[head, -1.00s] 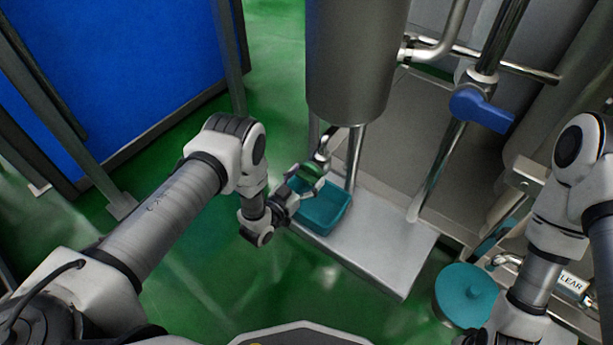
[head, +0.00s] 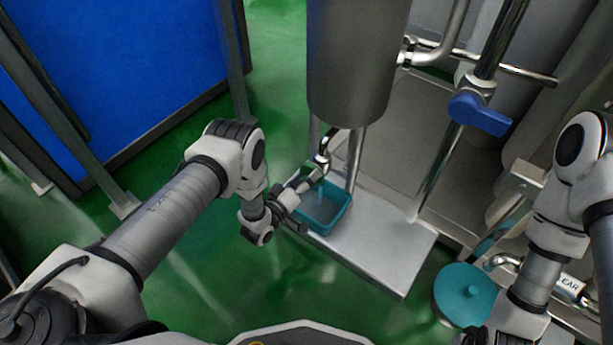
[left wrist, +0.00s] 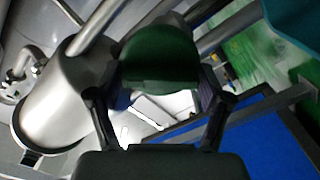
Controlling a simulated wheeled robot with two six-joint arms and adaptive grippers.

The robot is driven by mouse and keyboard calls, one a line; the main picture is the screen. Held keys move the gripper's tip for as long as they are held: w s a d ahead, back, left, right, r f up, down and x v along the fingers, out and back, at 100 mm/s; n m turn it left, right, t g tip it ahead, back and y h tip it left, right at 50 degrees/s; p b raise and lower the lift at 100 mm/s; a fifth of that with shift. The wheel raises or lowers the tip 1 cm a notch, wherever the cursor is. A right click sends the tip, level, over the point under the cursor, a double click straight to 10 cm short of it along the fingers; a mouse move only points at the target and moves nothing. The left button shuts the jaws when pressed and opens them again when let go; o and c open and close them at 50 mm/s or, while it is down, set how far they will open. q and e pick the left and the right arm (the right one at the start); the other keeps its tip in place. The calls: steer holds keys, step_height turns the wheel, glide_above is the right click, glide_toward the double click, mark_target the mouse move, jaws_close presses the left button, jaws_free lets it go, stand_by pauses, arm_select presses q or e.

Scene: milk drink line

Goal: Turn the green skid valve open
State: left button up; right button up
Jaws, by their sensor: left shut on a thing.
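The green valve handle (left wrist: 160,57) shows in the left wrist view between the two fingers of my left gripper (left wrist: 161,80). My left gripper (head: 309,174) is shut on this handle, under the steel vessel (head: 358,60). In the head view the gripper hides most of the handle. The valve's bent steel pipe (head: 325,148) comes down beside the gripper. A teal tub (head: 340,217) stands below it. A pale stream seems to fall into the tub, and its inside looks pale. My right gripper is out of view; only its arm shows at the right.
The tub stands on a grey skid plate (head: 385,250). A blue-handled valve (head: 481,114) sits on an upright pipe at the right. A round teal lid-like thing (head: 468,293) is at the lower right. A blue panel (head: 120,75) stands at the left; green floor between is clear.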

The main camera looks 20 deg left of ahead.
arm_select(q)
steer(key=n, duration=0.4)
steer(key=shift+w+a, duration=0.1)
steer(key=shift+w, duration=0.05)
steer(key=shift+n, duration=2.2)
steer(key=shift+f, duration=0.1)
steer(key=o, duration=1)
steer(key=shift+f, duration=0.1)
steer(key=v, duration=1.2)
